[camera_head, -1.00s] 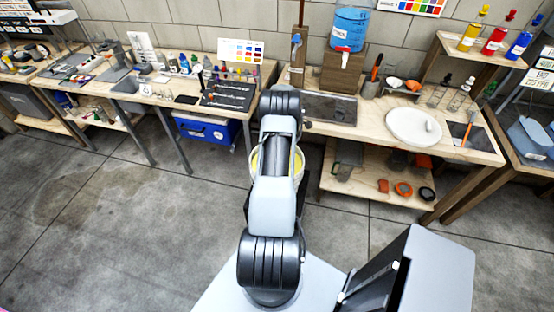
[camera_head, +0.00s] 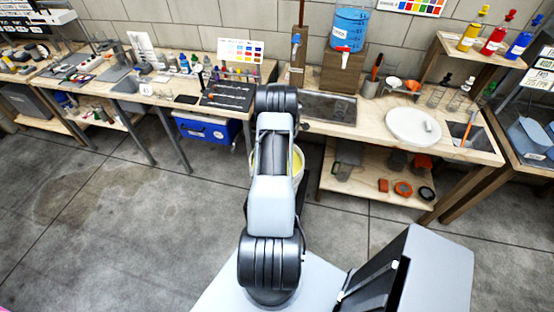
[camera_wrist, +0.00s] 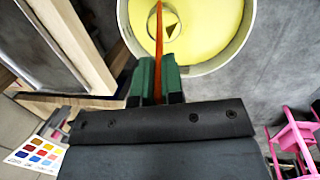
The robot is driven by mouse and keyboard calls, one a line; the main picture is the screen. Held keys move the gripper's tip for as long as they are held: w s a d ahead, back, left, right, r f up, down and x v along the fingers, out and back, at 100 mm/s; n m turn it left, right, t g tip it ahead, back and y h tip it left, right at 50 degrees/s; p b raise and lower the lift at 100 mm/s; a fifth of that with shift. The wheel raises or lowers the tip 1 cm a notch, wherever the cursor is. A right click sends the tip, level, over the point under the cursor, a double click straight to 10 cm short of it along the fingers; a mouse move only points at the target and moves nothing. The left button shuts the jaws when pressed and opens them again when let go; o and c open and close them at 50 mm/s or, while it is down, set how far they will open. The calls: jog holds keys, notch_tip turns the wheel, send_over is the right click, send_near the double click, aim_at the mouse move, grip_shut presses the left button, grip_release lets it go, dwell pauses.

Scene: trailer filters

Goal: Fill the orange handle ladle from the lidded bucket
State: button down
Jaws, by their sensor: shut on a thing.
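My gripper (camera_wrist: 160,72) is shut on the orange handle of the ladle (camera_wrist: 158,42) in the wrist view. The handle reaches up the picture into a round white bucket (camera_wrist: 240,45) of pale yellow liquid. A small dark triangular patch shows beside the handle within the yellow; I cannot tell how full the ladle's bowl is. The bucket's mouth is uncovered where I see it. In the head view the bucket (camera_head: 299,168) is mostly hidden behind my arm, and my gripper is hidden too.
A round white disc (camera_head: 405,130), perhaps a lid, lies on the right bench. A blue container (camera_head: 349,30) with a red tap stands on a wooden block. Bench legs stand close beside the bucket. A pink frame (camera_wrist: 295,135) shows at the wrist view's lower right.

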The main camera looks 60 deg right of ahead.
jog(key=shift+w+a+h, duration=0.25)
jog(key=shift+a+h, duration=0.3)
jog(key=shift+a, duration=0.4)
jog(key=shift+w+a+h, duration=0.2)
jog(key=shift+a+h, duration=0.35)
jog(key=shift+a, duration=0.4)
dwell(1.5)
jog(key=shift+d, duration=0.1)
jog(key=d+y, duration=0.1)
jog(key=d, duration=0.1)
jog(key=s+d+y, duration=0.1)
jog(key=d, duration=0.1)
jog(key=shift+d+y, duration=0.15)
jog(key=shift+y, duration=0.15)
jog(key=shift+s+d+f+y+b, duration=0.1)
jog(key=shift+d+f+y+b, duration=0.15)
jog(key=shift+d+b, duration=0.15)
jog(key=shift+s+d+f+y+b, duration=0.1)
jog(key=shift+d+f+y+b, duration=0.05)
jog(key=shift+d+y+b, duration=0.2)
jog(key=shift+d+t+y+b, duration=0.3)
jog(key=shift+d+y+b, duration=0.1)
jog(key=shift+d+b, duration=0.25)
jog(key=shift+r, duration=0.1)
